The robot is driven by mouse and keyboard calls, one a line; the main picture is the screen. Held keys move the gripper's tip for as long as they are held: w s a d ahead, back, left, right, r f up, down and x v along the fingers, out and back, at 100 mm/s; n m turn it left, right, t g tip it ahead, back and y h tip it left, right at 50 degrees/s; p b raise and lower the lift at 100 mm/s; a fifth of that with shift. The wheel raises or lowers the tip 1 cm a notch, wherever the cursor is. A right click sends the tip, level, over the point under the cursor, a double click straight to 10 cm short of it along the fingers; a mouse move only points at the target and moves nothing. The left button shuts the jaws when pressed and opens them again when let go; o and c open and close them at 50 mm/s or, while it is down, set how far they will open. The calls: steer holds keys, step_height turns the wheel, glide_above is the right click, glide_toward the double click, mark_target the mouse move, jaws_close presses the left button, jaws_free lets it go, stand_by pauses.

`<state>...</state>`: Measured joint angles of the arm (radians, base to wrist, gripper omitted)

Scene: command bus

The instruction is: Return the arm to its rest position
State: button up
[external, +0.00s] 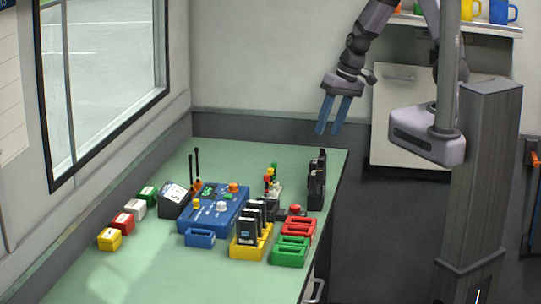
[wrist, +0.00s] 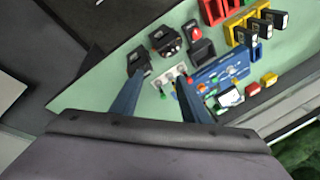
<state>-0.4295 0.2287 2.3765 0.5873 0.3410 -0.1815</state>
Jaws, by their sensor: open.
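My gripper (external: 333,115) has two blue fingers and hangs from the dark arm at the upper right, above and beyond the back right corner of the green counter (external: 90,270). Its jaws are open, with nothing between them, and it touches nothing. In the wrist view the two blue fingers (wrist: 160,100) stand apart at the bottom, with the counter and its items beyond them.
On the counter are a blue control panel (external: 218,203), a yellow holder (external: 245,250) with dark modules, red (external: 301,229) and green (external: 290,250) trays, black devices (external: 317,185), and coloured blocks (external: 122,223). A grey column (external: 483,170) and a mug shelf (external: 490,27) stand at right.

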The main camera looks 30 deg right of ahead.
steer(key=s+d+g+h+b, duration=0.1)
steer(key=s+d, duration=0.2)
steer(key=d, duration=0.3)
steer(key=s+d+r+h+b, duration=0.1)
steer(key=s+d, duration=0.1)
steer(key=d, duration=0.4)
steer(key=s+d+g+h, duration=0.1)
steer(key=s+d, duration=0.2)
steer(key=d, duration=0.4)
step_height(320, 180, down, 14)
steer(key=b, duration=1.4)
steer(key=shift+w+a+f+m+b, duration=0.15)
steer(key=shift+a+m+b, duration=0.05)
steer(key=shift+m+b, duration=0.2)
